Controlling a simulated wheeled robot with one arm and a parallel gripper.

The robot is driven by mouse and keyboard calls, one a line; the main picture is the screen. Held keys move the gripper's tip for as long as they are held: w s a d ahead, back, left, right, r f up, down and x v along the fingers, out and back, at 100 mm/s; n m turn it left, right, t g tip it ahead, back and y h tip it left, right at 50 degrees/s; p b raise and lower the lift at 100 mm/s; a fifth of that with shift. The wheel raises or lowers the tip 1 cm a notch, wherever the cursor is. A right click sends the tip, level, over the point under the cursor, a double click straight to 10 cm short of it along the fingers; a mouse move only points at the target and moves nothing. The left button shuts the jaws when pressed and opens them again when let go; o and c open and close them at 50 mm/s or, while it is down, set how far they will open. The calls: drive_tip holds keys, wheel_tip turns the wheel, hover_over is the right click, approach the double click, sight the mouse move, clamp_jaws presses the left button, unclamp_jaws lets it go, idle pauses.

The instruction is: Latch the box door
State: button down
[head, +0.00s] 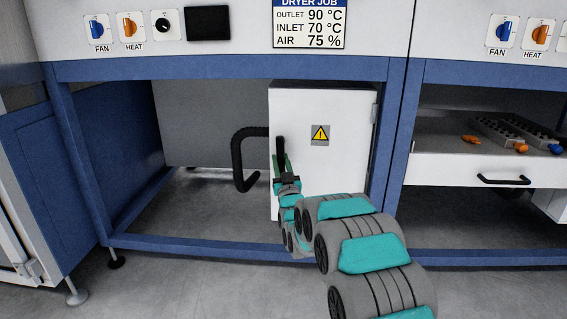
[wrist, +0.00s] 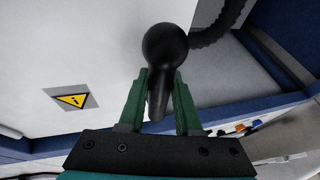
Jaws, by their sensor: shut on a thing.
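The white box door (head: 335,170), with a yellow warning sign (head: 320,134), fronts the box under the blue frame; the sign also shows in the wrist view (wrist: 71,100). A hinge is at its upper right edge. A black latch handle (head: 280,147) stands upright at the door's left edge. In the wrist view the handle (wrist: 165,50) has a round knob, and its stem runs between the green fingers. My gripper (head: 285,172) is shut on this handle; it also shows in the wrist view (wrist: 161,78). I cannot tell whether the door is fully closed.
A bent black hose (head: 238,165) comes out left of the box. Blue frame posts (head: 393,130) stand on either side, with a low blue rail (head: 200,245) in front. A drawer (head: 465,168) with small parts is at right. The bay left of the box is open.

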drive_tip(key=shift+a+m, duration=0.15)
drive_tip(key=shift+m, duration=0.25)
drive_tip(key=c, duration=0.6)
unclamp_jaws()
drive_tip(key=v, duration=0.8)
drive_tip(key=shift+p, duration=0.3)
drive_tip(key=shift+w+a, duration=0.1)
